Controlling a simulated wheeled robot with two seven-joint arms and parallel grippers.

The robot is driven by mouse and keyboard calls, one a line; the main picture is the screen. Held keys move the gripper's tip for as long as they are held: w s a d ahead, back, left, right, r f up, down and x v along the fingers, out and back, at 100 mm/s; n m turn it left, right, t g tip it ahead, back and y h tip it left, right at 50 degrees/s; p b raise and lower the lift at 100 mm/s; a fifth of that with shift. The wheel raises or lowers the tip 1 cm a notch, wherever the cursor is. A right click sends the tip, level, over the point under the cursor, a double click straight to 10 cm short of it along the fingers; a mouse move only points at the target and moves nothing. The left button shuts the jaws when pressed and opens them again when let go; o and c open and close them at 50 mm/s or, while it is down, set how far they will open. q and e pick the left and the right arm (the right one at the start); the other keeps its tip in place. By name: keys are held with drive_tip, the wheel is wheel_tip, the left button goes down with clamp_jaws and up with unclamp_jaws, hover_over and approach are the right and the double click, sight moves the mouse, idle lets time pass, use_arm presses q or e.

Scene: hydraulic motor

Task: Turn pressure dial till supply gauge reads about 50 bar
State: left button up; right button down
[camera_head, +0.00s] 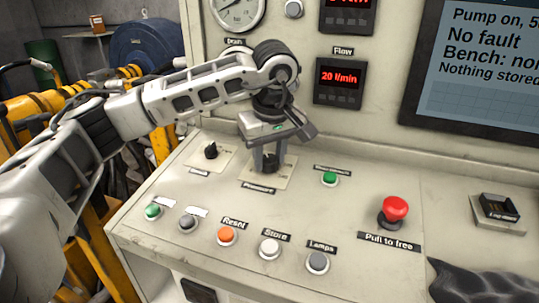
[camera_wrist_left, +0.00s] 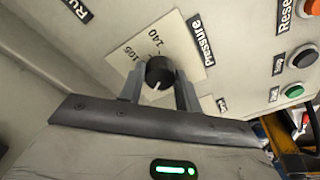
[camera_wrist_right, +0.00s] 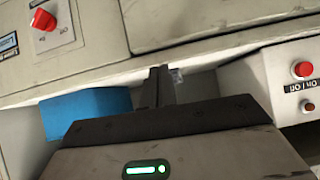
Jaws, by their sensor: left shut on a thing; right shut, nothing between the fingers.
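My left gripper (camera_head: 266,164) reaches down onto the pressure dial on the sloping panel and is shut on it. In the left wrist view the dial (camera_wrist_left: 159,73) is a dark round knob with a pale pointer line, between the two fingers. Its plate (camera_wrist_left: 118,60) shows 105 and 140; other marks are hidden. In the head view the gripper mostly hides the dial. A round gauge (camera_head: 237,12) marked bar is cut off by the top edge; its reading and name are unclear. My right gripper (camera_wrist_right: 160,74) is shut and empty, seen only in its wrist view.
A flow display (camera_head: 339,78) reads 20 l/min. The screen (camera_head: 480,65) says pump on and no fault. A black knob (camera_head: 210,151), several push buttons and a red mushroom button (camera_head: 394,209) stand on the panel. A blue block (camera_wrist_right: 88,112) is left of my right gripper.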

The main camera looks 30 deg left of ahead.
use_arm(q)
drive_tip(key=shift+r, duration=0.1)
drive_tip(key=o, duration=1)
drive_tip(key=shift+c, duration=0.2)
use_arm(e)
drive_tip(key=shift+w, duration=0.1)
use_arm(q)
drive_tip(key=v, duration=0.8)
drive_tip(key=w+a+p+v, duration=0.1)
drive_tip(key=p+v, duration=0.1)
drive_tip(key=v, duration=0.4)
hover_over(272, 176)
drive_tip(key=s, duration=0.1)
drive_tip(key=shift+s+d+r, duration=0.15)
drive_tip(key=shift+d+r, duration=0.15)
drive_tip(key=shift+r, duration=0.2)
drive_tip(key=shift+s+d+r, duration=0.15)
drive_tip(key=shift+d+r, duration=0.15)
drive_tip(key=shift+r, duration=0.15)
use_arm(e)
drive_tip(key=shift+d+r, duration=0.15)
drive_tip(key=shift+r, duration=0.1)
drive_tip(key=shift+r, duration=0.15)
use_arm(q)
drive_tip(key=shift+f, duration=0.1)
